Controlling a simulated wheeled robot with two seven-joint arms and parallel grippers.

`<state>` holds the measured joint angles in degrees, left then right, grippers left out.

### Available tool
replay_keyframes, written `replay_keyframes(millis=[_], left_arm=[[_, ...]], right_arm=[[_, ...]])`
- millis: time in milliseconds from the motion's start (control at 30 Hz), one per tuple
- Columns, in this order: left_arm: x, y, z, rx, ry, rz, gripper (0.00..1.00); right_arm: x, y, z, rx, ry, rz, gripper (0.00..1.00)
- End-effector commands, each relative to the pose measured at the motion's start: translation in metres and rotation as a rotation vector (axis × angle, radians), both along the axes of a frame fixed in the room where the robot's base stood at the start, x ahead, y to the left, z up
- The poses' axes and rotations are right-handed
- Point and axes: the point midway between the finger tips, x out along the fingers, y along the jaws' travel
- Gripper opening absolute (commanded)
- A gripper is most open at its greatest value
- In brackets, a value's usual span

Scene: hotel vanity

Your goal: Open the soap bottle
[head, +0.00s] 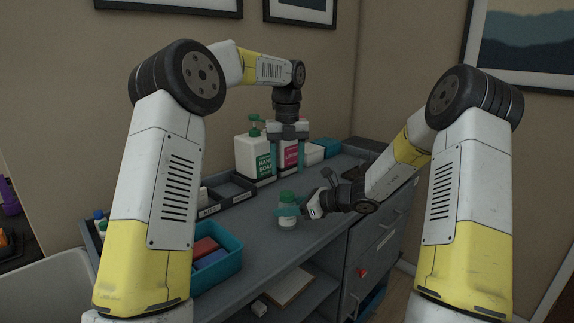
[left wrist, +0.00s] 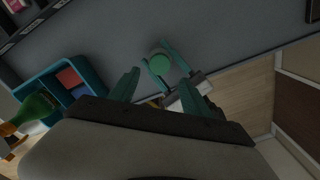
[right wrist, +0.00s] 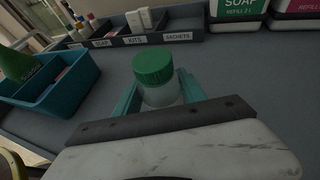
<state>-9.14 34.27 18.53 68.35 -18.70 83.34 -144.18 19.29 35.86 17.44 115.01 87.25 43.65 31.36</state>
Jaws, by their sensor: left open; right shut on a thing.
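The small clear soap bottle (head: 288,222) with a green cap stands upright on the grey counter. My right gripper (head: 291,211) is shut around its body from the right in the head view. In the right wrist view, the green cap (right wrist: 153,66) rises clear above the fingers. My left gripper (head: 289,165) points down, open and empty, above and apart from the bottle. The left wrist view looks down on the cap (left wrist: 160,63), held between the right fingers, with the left fingers (left wrist: 160,92) spread nearer the camera.
A large white hand-soap bottle (head: 252,155) and a pink-labelled bottle (head: 289,154) stand at the back. A teal bin (head: 222,270) with red and blue items sits to the left. A labelled divided tray (head: 230,193) lies along the wall. The counter around the small bottle is clear.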

Motion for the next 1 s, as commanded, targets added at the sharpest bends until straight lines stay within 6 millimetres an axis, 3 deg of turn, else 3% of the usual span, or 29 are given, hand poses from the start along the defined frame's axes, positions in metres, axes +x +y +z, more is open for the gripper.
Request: replay_keyframes(millis=[267,700,1000], left_arm=[[0.000,0.001,-0.009,0.001,0.000,-0.141,0.56],[0.000,0.001,-0.070,0.001,0.000,-0.138,0.56],[0.000,0.000,-0.080,0.000,-0.002,-0.138,0.56]], right_arm=[[0.000,0.000,0.000,0.000,0.000,0.000,0.00],[0.000,0.000,0.000,0.000,0.000,0.000,0.00],[0.000,0.000,0.000,0.000,0.000,0.000,0.00]])
